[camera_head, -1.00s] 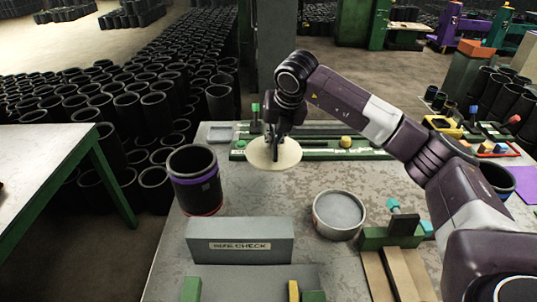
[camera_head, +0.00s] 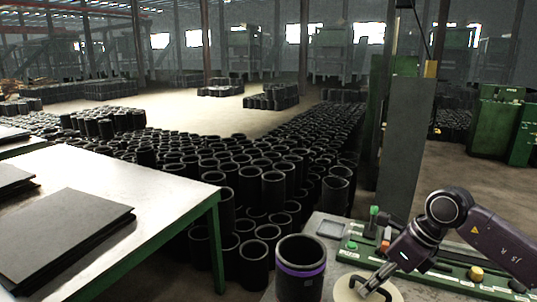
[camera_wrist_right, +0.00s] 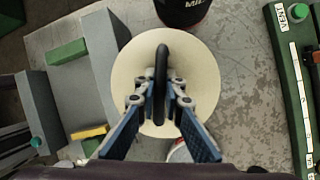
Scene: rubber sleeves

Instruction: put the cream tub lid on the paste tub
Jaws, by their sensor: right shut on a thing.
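The cream tub lid (camera_head: 349,289) is a pale round disc with a black handle, low in the head view and cut by its bottom edge. It also fills the middle of the right wrist view (camera_wrist_right: 130,62). My right gripper (camera_head: 376,284) is shut on the lid's black handle, its blue fingers on either side in the wrist view (camera_wrist_right: 161,84). The paste tub (camera_wrist_right: 180,153) shows only as a small red and white piece of rim below the lid in the wrist view; the rest is hidden. It is outside the head view. My left gripper is not in view.
A black sleeve with a purple band (camera_head: 301,271) stands just left of the lid. A green fixture board (camera_head: 440,270) lies behind and right. A grey block (camera_wrist_right: 105,45) is left of the lid in the wrist view. A green-legged table (camera_head: 165,205) stands left.

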